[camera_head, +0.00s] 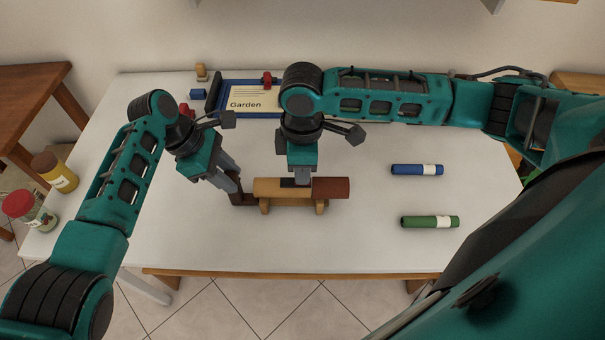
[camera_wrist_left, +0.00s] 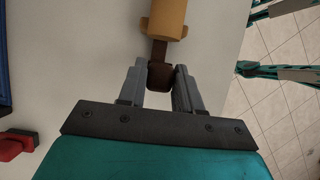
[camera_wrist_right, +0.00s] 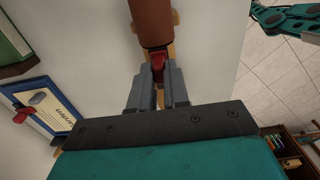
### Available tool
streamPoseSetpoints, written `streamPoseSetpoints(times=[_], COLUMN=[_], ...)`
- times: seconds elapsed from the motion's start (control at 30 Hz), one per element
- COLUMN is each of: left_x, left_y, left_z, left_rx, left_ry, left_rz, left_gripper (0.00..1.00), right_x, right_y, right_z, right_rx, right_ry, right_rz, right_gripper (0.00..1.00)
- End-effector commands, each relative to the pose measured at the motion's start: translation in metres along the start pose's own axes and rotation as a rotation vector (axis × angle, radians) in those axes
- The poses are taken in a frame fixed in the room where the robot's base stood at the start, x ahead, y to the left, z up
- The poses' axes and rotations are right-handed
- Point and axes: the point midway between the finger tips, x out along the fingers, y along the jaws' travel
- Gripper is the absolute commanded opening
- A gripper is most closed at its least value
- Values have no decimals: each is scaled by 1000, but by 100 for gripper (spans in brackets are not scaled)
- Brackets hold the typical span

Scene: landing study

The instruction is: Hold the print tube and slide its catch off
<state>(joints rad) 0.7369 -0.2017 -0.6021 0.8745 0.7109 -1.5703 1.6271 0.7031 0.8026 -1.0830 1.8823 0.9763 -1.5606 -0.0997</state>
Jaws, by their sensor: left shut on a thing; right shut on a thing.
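The print tube (camera_head: 268,187) lies level on a stand, tan on the left with a red-brown end (camera_head: 332,188) on the right. My left gripper (camera_head: 236,192) is shut on a dark brown tab (camera_wrist_left: 159,74) at the tube's left end. The tan tube (camera_wrist_left: 168,17) runs on beyond it in the left wrist view. My right gripper (camera_head: 295,182) reaches down onto the tube just left of the red-brown end. In the right wrist view it is shut on a small red catch (camera_wrist_right: 158,63), beside the red-brown end (camera_wrist_right: 150,20). The gripper hides part of the tube.
A blue tube (camera_head: 408,169) and a green tube (camera_head: 425,222) lie to the right on the white table (camera_head: 370,245). A blue-framed Garden board (camera_head: 240,91) is at the back. Jars (camera_head: 62,178) stand at the left. The table is clear in front of the stand.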

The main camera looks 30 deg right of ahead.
Motion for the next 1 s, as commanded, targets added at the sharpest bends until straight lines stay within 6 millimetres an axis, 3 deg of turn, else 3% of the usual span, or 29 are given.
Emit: streamPoseSetpoints(times=[1.0], left_x=[0], left_y=[0], left_z=[1], left_rx=[2], left_ry=[-2], left_rz=[0], left_gripper=[0], right_x=[-1], right_y=[0], right_z=[-16], right_rx=[-1], right_ry=[4], right_rz=[0], right_gripper=[0])
